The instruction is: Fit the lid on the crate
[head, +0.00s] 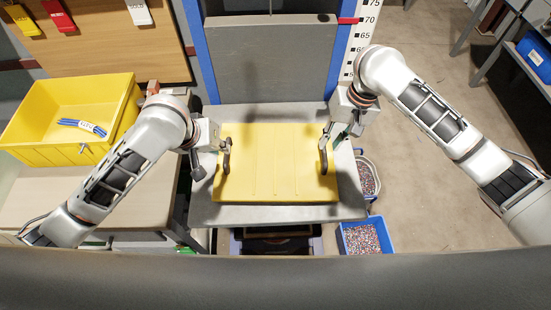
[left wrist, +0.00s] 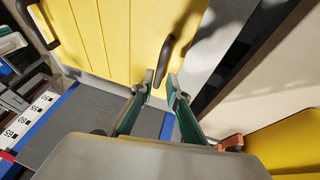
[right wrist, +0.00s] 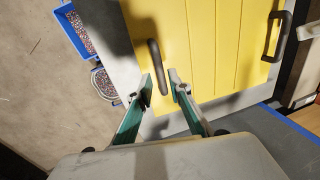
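The yellow lid (head: 265,170) lies flat on a grey bench (head: 205,215), with a dark handle near each side. The yellow crate (head: 45,148) stands open on the table at left, with a tagged blue cable bundle (head: 82,126) inside. My left gripper (head: 222,147) is open at the lid's left handle (left wrist: 166,58); in the left wrist view the handle's near end shows between the fingertips. My right gripper (head: 328,135) is open at the right handle (right wrist: 155,62); that handle's end also shows between the fingertips. Whether either finger touches a handle is not clear.
A grey panel (head: 270,60) between blue posts and a height scale (head: 360,40) stand behind the bench. A blue bin (head: 364,238) and a round bucket (head: 366,178) of granules stand on the floor at right. A pale tabletop (head: 90,195) lies under the crate.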

